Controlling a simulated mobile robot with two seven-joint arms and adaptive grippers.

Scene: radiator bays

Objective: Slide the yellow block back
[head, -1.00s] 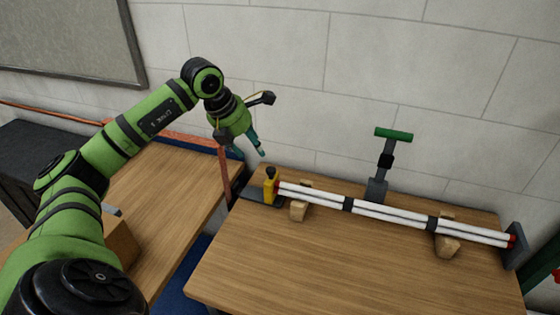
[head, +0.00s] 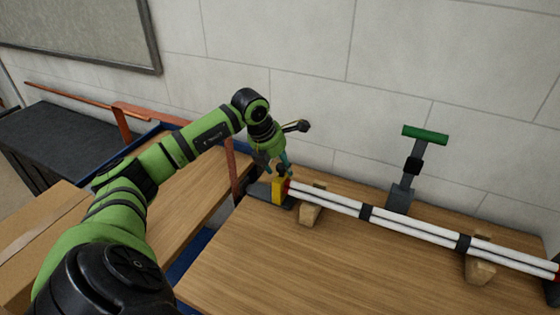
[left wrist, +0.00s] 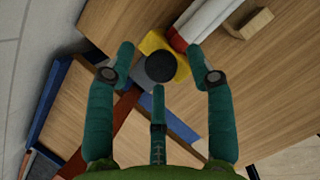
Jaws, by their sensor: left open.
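The yellow block (head: 278,188) with a black knob (head: 282,169) on top sits on a dark plate (head: 262,190) at the left end of the table. It meets the red-tipped left end of two white tubes (head: 335,200). My left gripper (head: 279,165) is right above the block, open, its fingers pointing down. In the left wrist view the black knob (left wrist: 160,67) lies between the teal fingertips (left wrist: 163,60), with the yellow block (left wrist: 153,43) beneath. I cannot tell whether the fingers touch the knob. My right gripper is not in view.
Wooden blocks (head: 311,211) support the tubes, and black bands wrap them. A green-handled T-shaped tool (head: 425,134) stands behind the tubes. A red post (head: 232,165) rises by the table's left corner. The table's front (head: 290,265) is clear.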

